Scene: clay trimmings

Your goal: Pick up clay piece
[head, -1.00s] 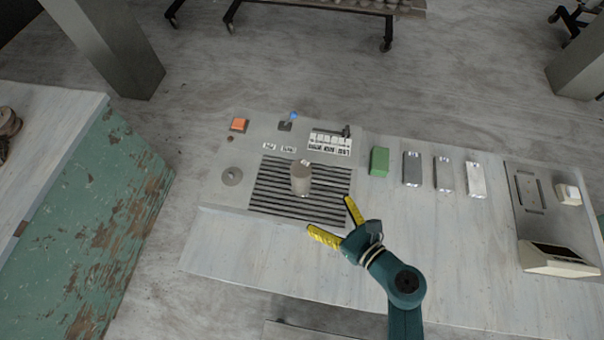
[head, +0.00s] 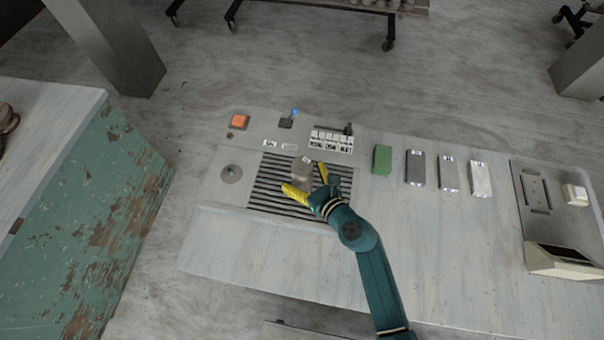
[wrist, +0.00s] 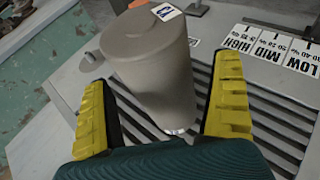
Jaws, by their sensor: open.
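The clay piece (head: 303,172) is a grey-brown cylinder standing upright on a dark slatted grille (head: 262,203). It has a small white label with a dark mark on top. In the wrist view the clay piece (wrist: 150,75) stands ahead of and partly between the yellow fingers. My gripper (head: 308,180) is open, with one finger on each side of the near part of the clay piece. I cannot tell whether either finger touches it. In the head view, the fingers and wrist hide the clay's lower part.
Behind the grille are an orange button (head: 239,121), a blue-knobbed lever (head: 288,120) and a slider labelled LOW, MID, HIGH (head: 331,141). To the right stand a green block (head: 382,159), several grey to white blocks and a scale (head: 559,260). The front bench strip is clear.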

